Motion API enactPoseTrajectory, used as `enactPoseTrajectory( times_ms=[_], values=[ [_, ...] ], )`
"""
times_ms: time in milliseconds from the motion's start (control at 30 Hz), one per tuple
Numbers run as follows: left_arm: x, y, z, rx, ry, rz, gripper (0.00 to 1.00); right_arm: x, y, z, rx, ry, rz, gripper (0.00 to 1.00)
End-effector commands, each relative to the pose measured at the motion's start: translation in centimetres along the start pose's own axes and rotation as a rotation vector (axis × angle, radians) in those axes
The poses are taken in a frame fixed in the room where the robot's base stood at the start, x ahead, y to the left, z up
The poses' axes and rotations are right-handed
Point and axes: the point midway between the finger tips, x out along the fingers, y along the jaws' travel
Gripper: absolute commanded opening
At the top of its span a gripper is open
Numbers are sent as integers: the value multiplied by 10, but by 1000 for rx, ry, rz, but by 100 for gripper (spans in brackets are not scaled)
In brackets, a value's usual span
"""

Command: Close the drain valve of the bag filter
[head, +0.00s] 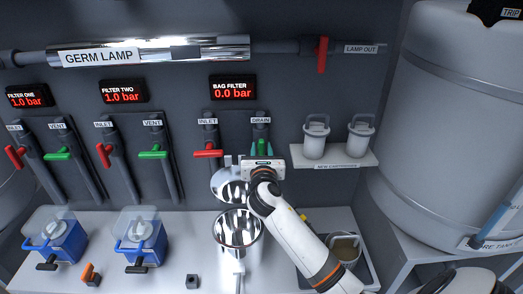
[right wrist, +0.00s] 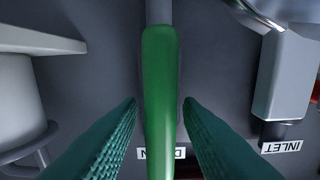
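The bag filter's drain valve, labelled DRAIN (head: 261,120), is mostly hidden behind my right gripper in the head view. In the right wrist view its green handle (right wrist: 160,90) lies lengthwise along the grey pipe. My right gripper (head: 262,148) is at the valve. Its two teal fingers (right wrist: 160,112) stand on either side of the handle, with gaps showing, so it is open around the handle. The bag filter (head: 238,228) is a shiny metal housing with its lid raised. Its display (head: 233,88) reads 0.0 bar. My left gripper is not in view.
The red inlet handle (head: 208,153) sits crosswise just left of the drain. A shelf (head: 335,159) with two white cartridges is close on the right. A tray (head: 365,262) with a container stands below my right arm. Two blue filters (head: 140,243) stand at left.

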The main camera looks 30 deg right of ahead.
Motion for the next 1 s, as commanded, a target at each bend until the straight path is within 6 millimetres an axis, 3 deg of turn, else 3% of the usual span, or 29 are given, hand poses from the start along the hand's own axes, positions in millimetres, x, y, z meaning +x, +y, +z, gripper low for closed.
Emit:
enactPoseTrajectory(
  times_ms=[33, 200, 567, 1000],
  values=[
    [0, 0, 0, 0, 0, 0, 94, 0, 0, 0, 0, 0, 0, 23],
    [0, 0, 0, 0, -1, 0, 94, 0, 0, 0, 0, 0, 0, 0],
    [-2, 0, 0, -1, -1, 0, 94, 0, 0, 0, 50, 0, 1, 0],
    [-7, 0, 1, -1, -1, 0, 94, 0, 3, 2, 385, -2, 2, 0]
  ],
)
